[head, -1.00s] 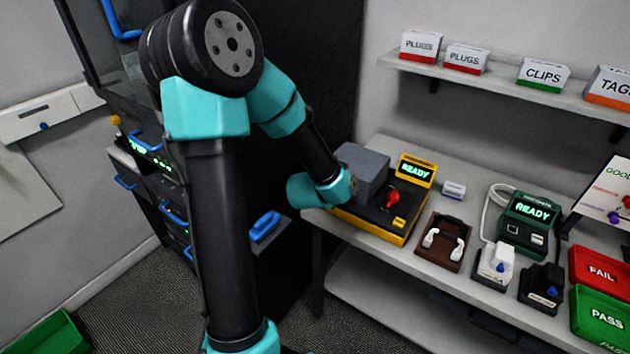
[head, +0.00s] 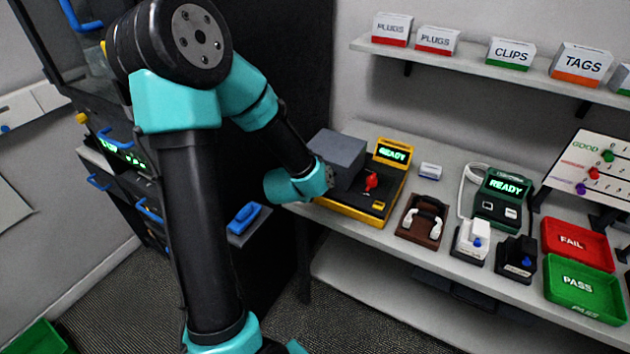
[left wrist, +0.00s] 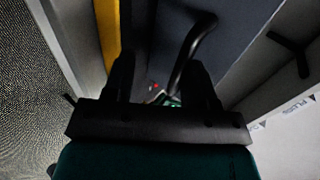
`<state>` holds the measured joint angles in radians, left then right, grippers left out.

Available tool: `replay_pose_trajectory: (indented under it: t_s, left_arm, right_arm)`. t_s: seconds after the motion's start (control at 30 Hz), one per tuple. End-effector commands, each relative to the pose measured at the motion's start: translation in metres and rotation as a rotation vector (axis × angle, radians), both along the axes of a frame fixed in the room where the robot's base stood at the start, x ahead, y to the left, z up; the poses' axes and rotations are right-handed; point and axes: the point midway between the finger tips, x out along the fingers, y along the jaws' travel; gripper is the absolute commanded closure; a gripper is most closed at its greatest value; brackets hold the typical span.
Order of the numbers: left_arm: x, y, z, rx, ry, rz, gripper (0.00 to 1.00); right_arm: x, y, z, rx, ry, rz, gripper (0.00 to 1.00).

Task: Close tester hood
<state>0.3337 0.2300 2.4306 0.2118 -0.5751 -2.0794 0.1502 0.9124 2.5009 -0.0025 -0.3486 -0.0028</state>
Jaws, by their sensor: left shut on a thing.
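My right gripper is not in view.
Right of the tester on the bench are a brown fixture (head: 423,222), a green READY unit (head: 503,197), a red FAIL tray (head: 577,244) and a green PASS tray (head: 583,290). A shelf (head: 480,67) with labelled boxes hangs above. A dark cabinet stands left.

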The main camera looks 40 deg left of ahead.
Motion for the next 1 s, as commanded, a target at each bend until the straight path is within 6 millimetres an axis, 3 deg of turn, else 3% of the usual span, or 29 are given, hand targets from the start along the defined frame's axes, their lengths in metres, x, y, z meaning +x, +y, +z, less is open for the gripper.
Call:
replay_pose_trajectory:
  t_s: [0.27,1.0]
  left_arm:
    - [-0.009,-0.005,0.003,-0.004,0.009,-0.006,0.62]
    - [-0.073,-0.022,0.060,0.001,-0.003,-0.006,0.62]
  right_arm:
    - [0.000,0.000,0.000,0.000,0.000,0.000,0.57]
    - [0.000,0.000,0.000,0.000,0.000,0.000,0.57]
